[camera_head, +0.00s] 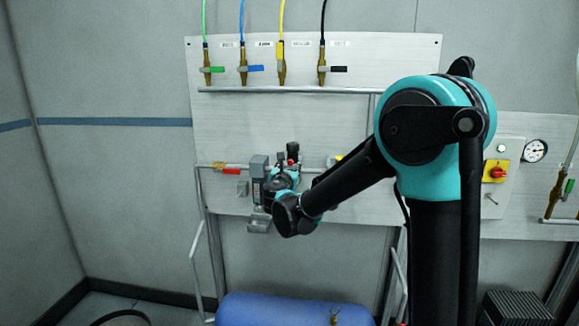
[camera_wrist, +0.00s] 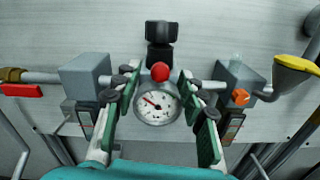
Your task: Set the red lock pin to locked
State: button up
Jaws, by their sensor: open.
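The red lock pin shows in the wrist view as a round red knob (camera_wrist: 160,72), in front of a black fitting (camera_wrist: 161,45) and just above a dial gauge (camera_wrist: 157,104). My gripper (camera_wrist: 159,84) is open, with its green-padded fingers to the left and right of the gauge. The red knob lies between the fingertips in the picture, with a gap visible on both sides; I cannot tell the depth between them. In the head view my gripper (camera_head: 283,180) is at the wall panel, largely hidden by my wrist, and the pin is too small to make out surely.
Grey blocks stand left (camera_wrist: 86,76) and right (camera_wrist: 240,80) of the fingers on a pipe. A red-handled valve (camera_wrist: 22,90), an orange knob (camera_wrist: 240,96) and a yellow-topped part (camera_wrist: 296,63) are nearby. A blue tank (camera_head: 290,310) lies below the panel.

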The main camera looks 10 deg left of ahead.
jog(key=shift+w, duration=0.5)
grip_shut()
